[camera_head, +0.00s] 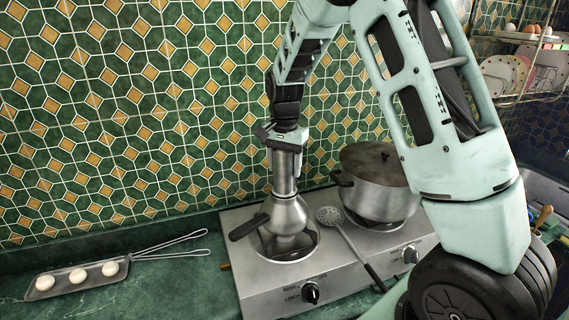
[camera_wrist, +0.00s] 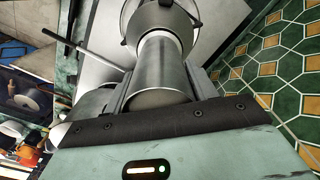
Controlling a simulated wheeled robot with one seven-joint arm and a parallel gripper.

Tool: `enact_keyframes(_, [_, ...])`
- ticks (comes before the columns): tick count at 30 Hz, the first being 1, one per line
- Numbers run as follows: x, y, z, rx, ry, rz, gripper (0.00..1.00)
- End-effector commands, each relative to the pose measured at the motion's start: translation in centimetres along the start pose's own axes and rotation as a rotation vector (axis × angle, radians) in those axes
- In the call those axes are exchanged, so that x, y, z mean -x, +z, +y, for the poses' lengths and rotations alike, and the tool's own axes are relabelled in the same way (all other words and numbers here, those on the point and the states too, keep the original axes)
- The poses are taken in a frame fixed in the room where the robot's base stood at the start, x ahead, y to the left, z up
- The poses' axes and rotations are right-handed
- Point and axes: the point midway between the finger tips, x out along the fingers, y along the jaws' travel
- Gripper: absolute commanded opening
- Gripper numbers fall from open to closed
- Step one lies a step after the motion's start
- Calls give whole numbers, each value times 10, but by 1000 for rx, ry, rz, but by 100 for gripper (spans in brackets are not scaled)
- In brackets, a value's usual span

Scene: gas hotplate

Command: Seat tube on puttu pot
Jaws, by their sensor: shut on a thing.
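The silver metal tube (camera_head: 283,178) stands upright over the puttu pot (camera_head: 289,214), a silver round-bodied pot with a dark side handle on the left burner. My gripper (camera_head: 283,140) is shut on the tube's upper part. In the wrist view the tube (camera_wrist: 163,72) lies between my gripper's fingers (camera_wrist: 158,95) and points at the pot (camera_wrist: 158,18). The tube's lower end lines up with the pot's neck. I cannot tell whether it touches or sits in the neck.
The steel hotplate (camera_head: 262,283) carries a lidded dark-topped pot (camera_head: 376,182) on its right burner. A skimmer (camera_head: 345,232) lies between the burners. A small tray (camera_head: 75,279) with white round items and tongs (camera_head: 172,247) lie on the green counter at left. The tiled wall is close behind.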

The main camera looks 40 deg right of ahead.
Motion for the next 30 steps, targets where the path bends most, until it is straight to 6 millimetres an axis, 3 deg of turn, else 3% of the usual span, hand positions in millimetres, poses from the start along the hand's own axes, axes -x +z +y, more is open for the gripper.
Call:
enact_keyframes(1, [-1, 0, 0, 0, 0, 0, 59])
enact_keyframes(3, [0, 0, 0, 0, 0, 0, 79])
enact_keyframes(4, [0, 0, 0, 0, 0, 0, 82])
enact_keyframes(16, [8, 0, -1, 1, -3, 2, 82])
enact_keyframes(20, [28, 0, -1, 1, -6, 4, 82])
enact_keyframes(30, [108, -1, -1, 0, -5, 4, 82])
